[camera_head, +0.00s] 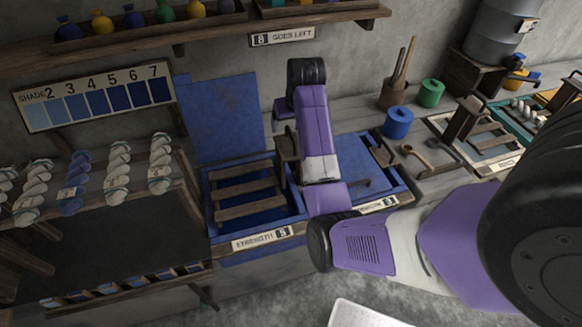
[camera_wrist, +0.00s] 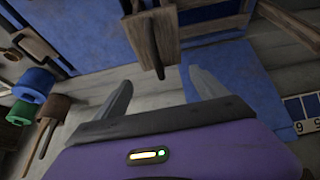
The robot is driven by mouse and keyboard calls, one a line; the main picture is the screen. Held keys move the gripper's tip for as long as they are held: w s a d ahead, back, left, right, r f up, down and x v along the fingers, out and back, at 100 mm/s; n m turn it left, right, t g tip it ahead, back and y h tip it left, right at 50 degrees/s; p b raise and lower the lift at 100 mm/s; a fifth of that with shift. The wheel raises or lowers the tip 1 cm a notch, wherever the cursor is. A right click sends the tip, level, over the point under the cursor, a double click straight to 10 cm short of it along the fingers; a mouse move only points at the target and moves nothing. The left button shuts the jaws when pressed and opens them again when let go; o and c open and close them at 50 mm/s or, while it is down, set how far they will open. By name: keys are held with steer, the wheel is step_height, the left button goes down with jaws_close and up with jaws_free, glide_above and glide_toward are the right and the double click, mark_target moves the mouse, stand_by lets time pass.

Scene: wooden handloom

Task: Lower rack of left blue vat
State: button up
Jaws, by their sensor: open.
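The left blue vat (camera_head: 210,213) stands open, with its blue lid (camera_head: 220,120) upright behind it. A slatted wooden rack (camera_head: 250,187) shows in its opening; I cannot tell how high it sits. A wooden post (camera_head: 288,152) stands at the vat's right side, partly behind my arm. In the wrist view a wooden post with a thin peg (camera_wrist: 153,45) lies just beyond my gripper (camera_wrist: 160,78), roughly in line with the gap between the fingers. The fingers are apart and hold nothing. The head view mostly hides them behind my arm.
A second blue vat (camera_head: 405,190) stands to the right, partly behind my arm. Hanging yarn skeins (camera_head: 117,165) and a shade chart (camera_head: 97,95) are at left. A shelf (camera_head: 180,35) runs above.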

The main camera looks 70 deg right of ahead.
mark_target(291, 134)
step_height(291, 134, down, 5)
steer(key=shift+r+b, duration=0.1)
steer(key=shift+b, duration=0.75)
steer(key=shift+r, duration=0.25)
steer(key=shift+f, duration=0.15)
steer(key=shift+f+p, duration=0.2)
steer(key=shift+p, duration=0.1)
jaws_close()
steer(key=shift+s+f+b, duration=0.1)
steer(key=shift+f+b, duration=4.55)
steer(key=shift+f, duration=4.6)
